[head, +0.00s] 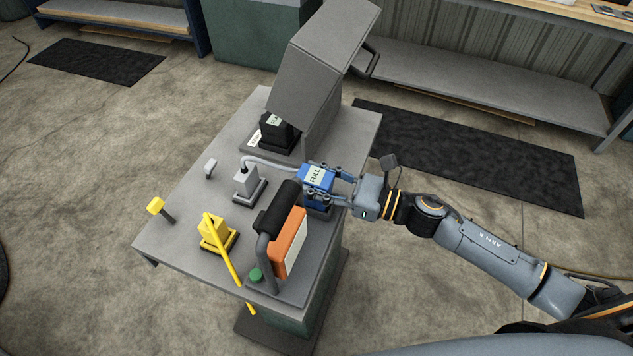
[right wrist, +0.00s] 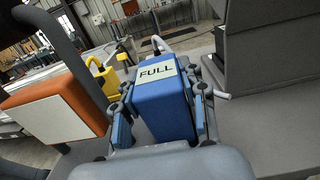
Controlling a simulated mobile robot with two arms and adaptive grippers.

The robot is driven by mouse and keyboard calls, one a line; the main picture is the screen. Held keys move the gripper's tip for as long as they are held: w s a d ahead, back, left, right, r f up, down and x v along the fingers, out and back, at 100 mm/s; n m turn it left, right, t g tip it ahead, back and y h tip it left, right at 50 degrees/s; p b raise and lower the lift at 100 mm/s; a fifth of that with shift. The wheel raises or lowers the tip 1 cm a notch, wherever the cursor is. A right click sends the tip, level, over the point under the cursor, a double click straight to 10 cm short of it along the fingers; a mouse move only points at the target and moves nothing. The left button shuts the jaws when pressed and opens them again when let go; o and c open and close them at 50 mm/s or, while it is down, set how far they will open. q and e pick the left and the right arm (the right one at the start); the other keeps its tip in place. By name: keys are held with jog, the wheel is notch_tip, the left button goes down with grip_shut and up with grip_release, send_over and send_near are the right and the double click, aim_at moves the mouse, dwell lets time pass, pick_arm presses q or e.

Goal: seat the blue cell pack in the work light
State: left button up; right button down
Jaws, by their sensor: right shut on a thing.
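The blue cell pack (head: 316,178) has a pale label reading FULL; it also fills the middle of the right wrist view (right wrist: 163,100). My right gripper (head: 330,188) is shut on it, one finger on each side. The pack is upright, just behind the work light (head: 292,243), which has an orange body, white panel and thick black top grip. The light also shows at the left of the right wrist view (right wrist: 55,105). The pack's underside is hidden, so I cannot tell whether it touches anything below. My left gripper is not in view.
A large grey hood (head: 322,62) stands at the bench's (head: 185,250) back, over a black block (head: 280,130). A grey block (head: 247,183) with a hose and a yellow block (head: 215,232) with a yellow bar stand left of the light. The bench's left side has free room.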

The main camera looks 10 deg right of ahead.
jog(key=shift+s+f, duration=0.2)
jog(key=shift+f, duration=0.75)
jog(key=c, duration=0.9)
grip_release()
jog(key=shift+w+f, duration=0.1)
jog(key=shift+f, duration=0.05)
jog(key=shift+o, duration=0.8)
jog(key=shift+w, duration=0.25)
jog(key=shift+a+r, duration=0.1)
jog(key=shift+r, duration=0.1)
jog(key=shift+s, duration=0.1)
